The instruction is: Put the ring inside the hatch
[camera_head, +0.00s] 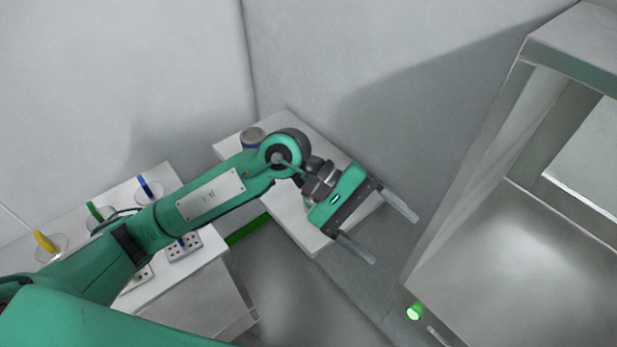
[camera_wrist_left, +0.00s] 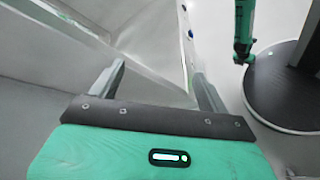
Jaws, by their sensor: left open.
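My left gripper (camera_head: 394,241) is open and empty, its two fingers spread apart. It points to the lower right, above the outer edge of a small white table and left of a grey metal cabinet. The left wrist view also shows its fingers (camera_wrist_left: 159,70) apart with nothing between them. The cabinet (camera_head: 480,270) has a large open compartment facing up and right, which may be the hatch. I cannot pick out the ring with certainty. A grey round object with a bluish rim (camera_head: 252,137) stands on the small table, partly behind my arm. My right gripper is out of view.
A white table (camera_head: 208,255) at left carries several round items with yellow, green and blue handles, and socket panels. The small table (camera_head: 300,232) lies under my left wrist. Floor shows between tables and cabinet.

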